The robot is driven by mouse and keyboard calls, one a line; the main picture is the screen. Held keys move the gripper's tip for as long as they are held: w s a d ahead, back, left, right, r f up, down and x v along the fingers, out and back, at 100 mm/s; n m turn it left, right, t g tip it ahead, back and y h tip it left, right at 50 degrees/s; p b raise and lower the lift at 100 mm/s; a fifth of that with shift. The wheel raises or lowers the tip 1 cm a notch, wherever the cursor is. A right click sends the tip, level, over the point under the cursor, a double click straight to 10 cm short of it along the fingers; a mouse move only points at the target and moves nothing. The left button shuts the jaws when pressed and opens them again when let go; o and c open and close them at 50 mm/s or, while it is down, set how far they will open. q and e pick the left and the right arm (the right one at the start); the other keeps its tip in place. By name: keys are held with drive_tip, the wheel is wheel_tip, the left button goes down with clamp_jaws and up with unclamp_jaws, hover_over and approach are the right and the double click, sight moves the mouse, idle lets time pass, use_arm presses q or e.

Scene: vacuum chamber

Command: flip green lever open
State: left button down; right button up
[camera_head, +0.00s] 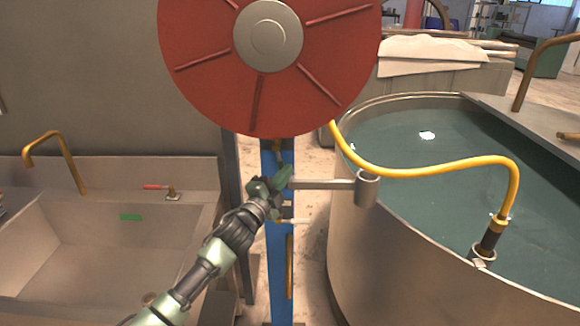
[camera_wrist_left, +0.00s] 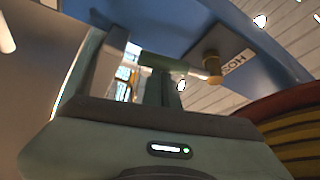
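My left gripper (camera_head: 282,178) is in front of the blue post, just under the red hose reel. In the left wrist view its two fingers (camera_wrist_left: 138,80) stand apart with a gap between them. A dark green lever (camera_wrist_left: 170,63) lies across the far end of the right-hand finger and runs to a brass valve stem (camera_wrist_left: 212,65). I cannot tell whether lever and finger touch. In the head view a brass fitting (camera_head: 278,149) shows above the gripper; the lever is hard to separate from the green fingers. My right gripper is not in view.
The red reel (camera_head: 200,45) hangs close above the gripper. A grey pipe with a cup-shaped holder (camera_head: 367,188) sticks out right of the blue post (camera_head: 279,265). A yellow hose (camera_head: 420,172) crosses the water tank (camera_head: 400,260). A sink (camera_head: 100,250) stands left.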

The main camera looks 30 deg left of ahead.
use_arm(q)
drive_tip(key=shift+s+a+f, duration=0.25)
drive_tip(key=shift+s+a, duration=0.1)
drive_tip(key=shift+a, duration=0.35)
idle(0.3)
